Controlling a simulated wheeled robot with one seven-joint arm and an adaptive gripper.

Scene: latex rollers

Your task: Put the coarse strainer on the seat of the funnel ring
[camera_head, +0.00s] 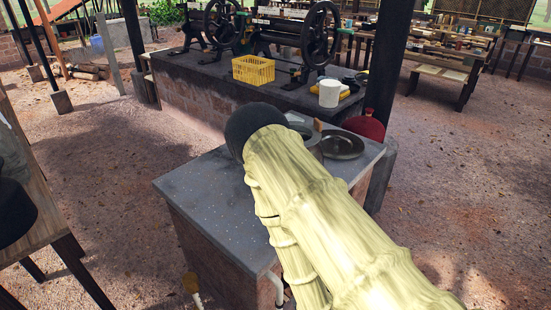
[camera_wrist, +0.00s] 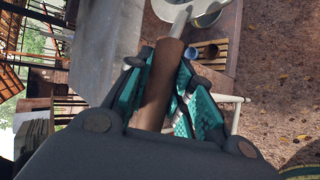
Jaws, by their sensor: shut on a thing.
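My gripper (camera_wrist: 166,72), with teal pads, is shut on a brown cylindrical handle (camera_wrist: 157,92) in the wrist view. A thin metal shaft (camera_wrist: 180,22) runs from the handle toward the top edge. A pale grey round metal piece (camera_wrist: 204,10) shows there, cut off by the frame. I cannot tell whether it is the head of the held strainer or part of the funnel ring. In the head view my arm hides the gripper and what it holds. A dark round dish (camera_head: 343,146) lies on the grey counter, with another dish (camera_head: 303,133) partly behind my arm.
The grey counter top (camera_head: 195,192) is bare at its left. A slatted wooden stand (camera_wrist: 213,52) with small vessels is low beside the counter, near a white pipe (camera_wrist: 236,99). A red container (camera_head: 364,127) stands behind the counter. The rear bench holds a yellow crate (camera_head: 253,70) and white bucket (camera_head: 329,93).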

